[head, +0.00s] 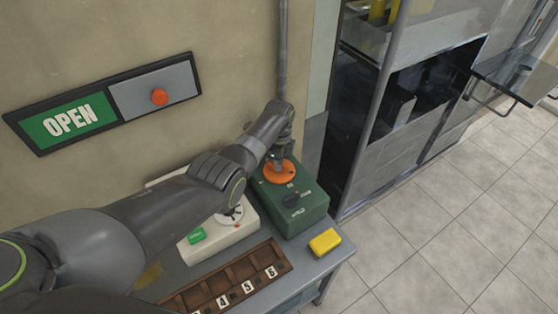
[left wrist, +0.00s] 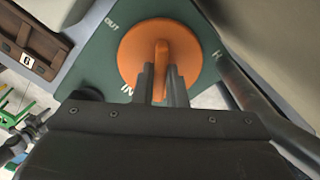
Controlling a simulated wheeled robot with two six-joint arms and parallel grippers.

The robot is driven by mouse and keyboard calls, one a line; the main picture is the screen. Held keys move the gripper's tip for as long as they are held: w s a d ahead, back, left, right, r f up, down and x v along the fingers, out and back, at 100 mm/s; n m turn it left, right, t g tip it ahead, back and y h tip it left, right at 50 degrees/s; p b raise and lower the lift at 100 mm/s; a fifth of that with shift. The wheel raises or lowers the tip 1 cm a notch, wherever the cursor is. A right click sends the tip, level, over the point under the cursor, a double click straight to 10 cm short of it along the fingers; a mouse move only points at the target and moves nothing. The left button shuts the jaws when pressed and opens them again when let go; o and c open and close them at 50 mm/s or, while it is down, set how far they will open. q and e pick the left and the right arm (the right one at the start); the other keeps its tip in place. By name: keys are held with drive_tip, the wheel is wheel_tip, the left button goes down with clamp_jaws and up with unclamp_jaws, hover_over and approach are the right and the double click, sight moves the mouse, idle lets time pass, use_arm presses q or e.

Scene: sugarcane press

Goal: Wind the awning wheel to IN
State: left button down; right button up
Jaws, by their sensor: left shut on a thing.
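The orange awning wheel (head: 280,171) sits on top of a green box (head: 300,207) at the back right of the table. In the left wrist view the wheel (left wrist: 140,55) shows a raised bar across its middle. White letters OUT and IN are printed on the green top around it, with IN at the wheel's near edge. My left gripper (head: 278,160) comes down from above, and in the left wrist view its fingers (left wrist: 161,82) are shut on the wheel's bar. My right gripper is not in view.
A white device with a dial (head: 232,216) and green button (head: 196,236) stands left of the green box. A yellow block (head: 325,242) and a brown numbered rack (head: 236,279) lie in front. A vertical pipe (head: 283,50) runs down the wall behind. An OPEN sign (head: 68,121) hangs on the wall.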

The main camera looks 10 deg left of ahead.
use_arm(q)
drive_tip(key=shift+w+r+m, duration=0.1)
drive_tip(key=shift+m, duration=0.8)
drive_tip(key=c, duration=1.5)
unclamp_jaws()
drive_tip(key=shift+o, duration=0.2)
drive_tip(key=shift+r, duration=0.45)
wheel_tip(320, 180, up, 5)
drive_tip(key=shift+f+p, duration=0.1)
drive_tip(key=shift+p, duration=0.35)
wheel_tip(320, 180, up, 12)
drive_tip(key=b, duration=0.2)
drive_tip(key=shift+f, duration=0.15)
